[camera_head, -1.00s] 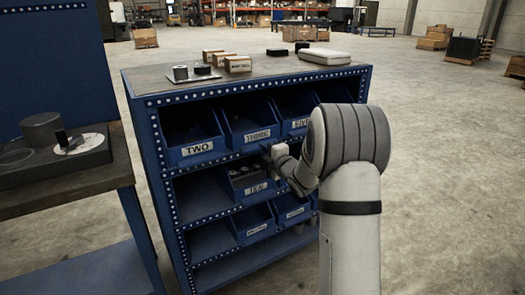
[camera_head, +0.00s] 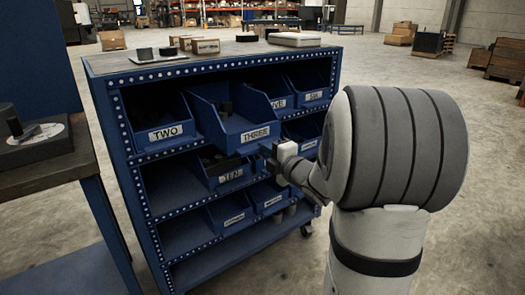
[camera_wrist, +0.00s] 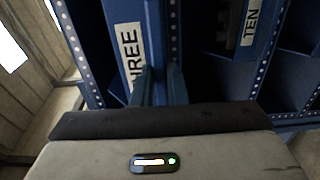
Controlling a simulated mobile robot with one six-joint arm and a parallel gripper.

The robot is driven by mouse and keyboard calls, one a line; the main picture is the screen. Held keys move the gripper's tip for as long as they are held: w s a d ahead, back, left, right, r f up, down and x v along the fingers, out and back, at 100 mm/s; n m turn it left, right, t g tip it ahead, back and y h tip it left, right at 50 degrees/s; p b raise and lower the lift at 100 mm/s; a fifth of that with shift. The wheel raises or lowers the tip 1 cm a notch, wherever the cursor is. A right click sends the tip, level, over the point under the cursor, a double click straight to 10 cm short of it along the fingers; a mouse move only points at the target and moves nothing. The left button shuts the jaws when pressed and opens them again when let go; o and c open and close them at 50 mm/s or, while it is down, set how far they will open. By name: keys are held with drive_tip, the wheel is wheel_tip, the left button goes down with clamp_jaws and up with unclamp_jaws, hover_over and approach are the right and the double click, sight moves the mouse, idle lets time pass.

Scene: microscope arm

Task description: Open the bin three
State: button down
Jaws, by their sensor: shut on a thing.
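The blue bin labelled THREE (camera_head: 232,133) is in the top row of the blue rack and juts forward past its neighbours, tilted, with dark items inside. My gripper (camera_head: 268,152) is at the lower right of its front, shut on the bin's front edge. In the wrist view, my gripper's fingers (camera_wrist: 160,84) close on blue bin material beside the THREE label (camera_wrist: 130,52). The exact contact is partly hidden by the gripper body.
Bin TWO (camera_head: 163,126) is left of it and bin TEN (camera_head: 225,172) sits just below. More bins are right and below. Boxes stand on the rack top (camera_head: 115,64). A workbench (camera_head: 50,165) is at the left. Open floor lies right.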

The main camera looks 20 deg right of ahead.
drive_tip(key=c, duration=1.4)
unclamp_jaws()
drive_tip(key=shift+c, duration=0.2)
drive_tip(key=p+v, duration=0.1)
drive_tip(key=v, duration=0.7)
drive_tip(key=shift+w, duration=0.1)
